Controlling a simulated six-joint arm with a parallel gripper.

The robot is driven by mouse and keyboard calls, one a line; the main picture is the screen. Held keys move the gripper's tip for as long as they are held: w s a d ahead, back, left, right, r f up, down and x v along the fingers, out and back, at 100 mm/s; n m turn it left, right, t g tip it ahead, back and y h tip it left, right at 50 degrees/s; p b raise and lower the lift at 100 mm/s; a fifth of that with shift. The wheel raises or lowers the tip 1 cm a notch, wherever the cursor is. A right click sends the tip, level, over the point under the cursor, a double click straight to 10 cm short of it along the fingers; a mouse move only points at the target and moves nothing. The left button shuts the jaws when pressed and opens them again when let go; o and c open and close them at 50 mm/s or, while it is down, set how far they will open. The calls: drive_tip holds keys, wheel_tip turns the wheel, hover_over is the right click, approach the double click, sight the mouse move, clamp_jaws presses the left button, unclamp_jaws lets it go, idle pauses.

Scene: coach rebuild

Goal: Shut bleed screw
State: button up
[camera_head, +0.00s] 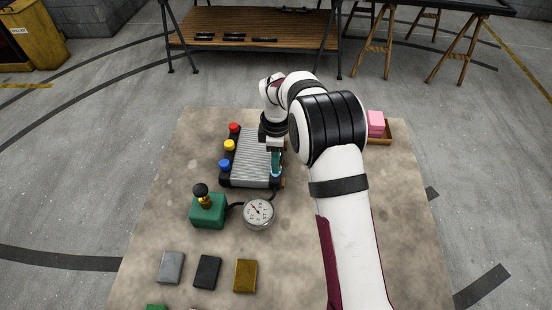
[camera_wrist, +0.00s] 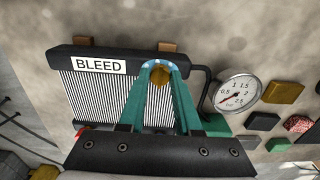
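The radiator (camera_head: 256,158) lies on the table with silver fins and dark end tanks. In the wrist view a white BLEED label (camera_wrist: 99,66) sits on its dark tank. A round brass part (camera_wrist: 161,76), seemingly the bleed screw, shows right of the label at that tank. My gripper (camera_wrist: 160,68) has its two teal fingers on either side of this brass part. The brass fills the gap, but I cannot tell whether the fingers press on it. In the head view my gripper (camera_head: 275,172) points down at the radiator's right edge, and the screw is mostly hidden.
A pressure gauge (camera_head: 258,213) and a green pump block (camera_head: 208,210) with a black knob stand in front, joined by dark hose. Red, yellow and blue caps (camera_head: 229,145) line the radiator's left side. Several small blocks (camera_head: 207,272) lie nearer. A tray (camera_head: 387,137) holds pink pieces at right.

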clamp_jaws()
drive_tip(key=shift+m, duration=0.4)
drive_tip(key=m, duration=0.7)
drive_tip(key=shift+m, duration=0.3)
drive_tip(key=m, duration=0.4)
drive_tip(key=shift+m, duration=0.3)
drive_tip(key=m, duration=0.4)
drive_tip(key=shift+m, duration=0.6)
drive_tip(key=o, duration=0.7)
unclamp_jaws()
